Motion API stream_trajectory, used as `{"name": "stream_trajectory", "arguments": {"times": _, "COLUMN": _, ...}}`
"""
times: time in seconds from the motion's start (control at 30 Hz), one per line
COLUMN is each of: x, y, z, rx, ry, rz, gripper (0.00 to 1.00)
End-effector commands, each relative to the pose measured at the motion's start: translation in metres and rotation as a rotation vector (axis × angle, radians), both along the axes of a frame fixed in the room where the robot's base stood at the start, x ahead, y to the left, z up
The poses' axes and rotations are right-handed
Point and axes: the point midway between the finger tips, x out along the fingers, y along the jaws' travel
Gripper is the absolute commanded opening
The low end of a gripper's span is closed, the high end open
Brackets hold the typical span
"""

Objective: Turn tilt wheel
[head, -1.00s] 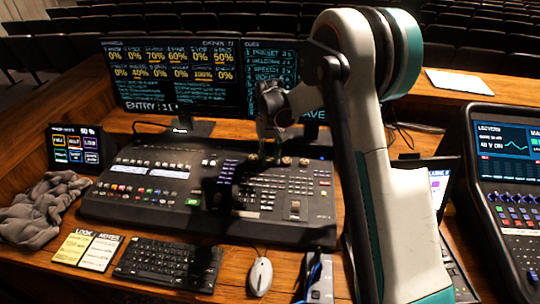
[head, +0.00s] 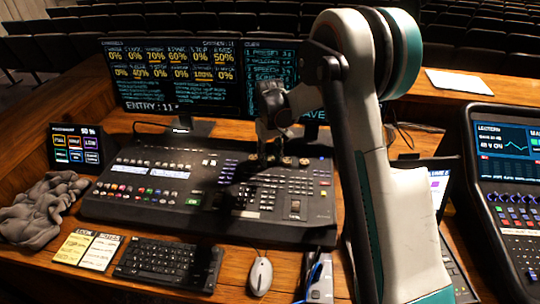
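The lighting console (head: 150,205) lies on the wooden desk. A row of small round metallic wheels stands at its upper right, with one wheel (head: 286,161) and another wheel (head: 304,161) showing just right of my gripper. Their labels are too small to read, so I cannot tell which is the tilt wheel. My gripper (head: 270,160) points down at the left end of this row. Its two fingers look apart, with the tips low at the console's surface. Whether a wheel sits between them, or touches them, is hidden.
Two monitors (head: 180,85) stand behind the console. A keyboard (head: 170,262), mouse (head: 260,275) and note cards (head: 88,250) lie in front. A grey cloth (head: 40,210) and small touch screen (head: 76,148) are left; another console (head: 510,200) is right.

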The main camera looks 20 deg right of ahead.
Motion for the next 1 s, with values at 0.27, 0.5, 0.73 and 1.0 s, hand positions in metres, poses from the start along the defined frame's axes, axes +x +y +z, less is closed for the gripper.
{"name": "stream_trajectory", "arguments": {"times": 0.27, "x": 0.000, "y": 0.000, "z": 0.024, "rx": 0.000, "ry": 0.000, "rz": 0.000, "gripper": 0.37}}
{"name": "stream_trajectory", "arguments": {"times": 0.5, "x": 0.000, "y": 0.000, "z": 0.073, "rx": 0.000, "ry": 0.000, "rz": 0.000, "gripper": 0.37}}
{"name": "stream_trajectory", "arguments": {"times": 0.73, "x": 0.000, "y": 0.000, "z": 0.108, "rx": 0.000, "ry": 0.000, "rz": 0.000, "gripper": 0.37}}
{"name": "stream_trajectory", "arguments": {"times": 1.0, "x": 0.000, "y": 0.000, "z": 0.120, "rx": 0.000, "ry": 0.000, "rz": 0.000, "gripper": 0.37}}
